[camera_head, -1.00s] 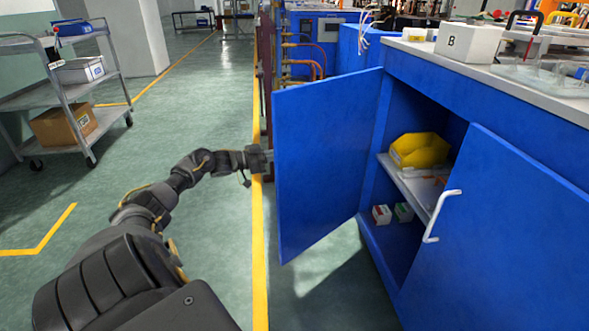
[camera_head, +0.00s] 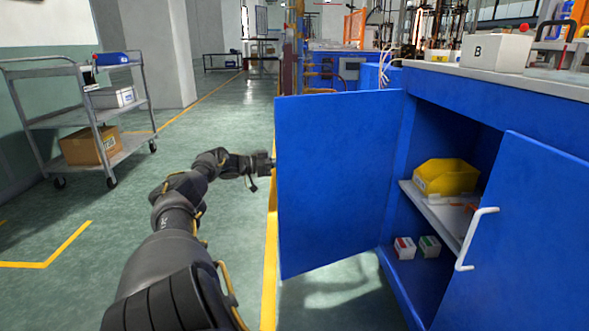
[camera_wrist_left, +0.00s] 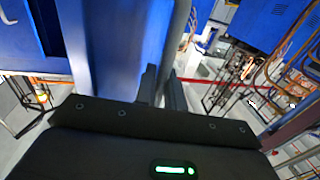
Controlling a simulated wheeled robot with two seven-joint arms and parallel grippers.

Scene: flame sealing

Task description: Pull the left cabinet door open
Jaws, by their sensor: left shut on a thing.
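The blue left cabinet door (camera_head: 335,180) stands swung open, with the cabinet's inside showing to its right. My left gripper (camera_head: 268,164) is at the door's free edge; the door hides its fingertips in the head view. In the left wrist view, my left gripper's fingers (camera_wrist_left: 162,88) are closed around a grey bar, the door handle (camera_wrist_left: 179,40), next to the blue door panel (camera_wrist_left: 115,45). The right cabinet door (camera_head: 530,235) is shut and has a white handle (camera_head: 474,240). My right gripper is out of view.
Inside the cabinet, a yellow bin (camera_head: 445,177) sits on the shelf (camera_head: 436,213), with two small boxes below. A box marked B (camera_head: 495,52) is on the countertop. A grey cart (camera_head: 118,158) stands at the left. The floor (camera_head: 215,120) between is mostly clear.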

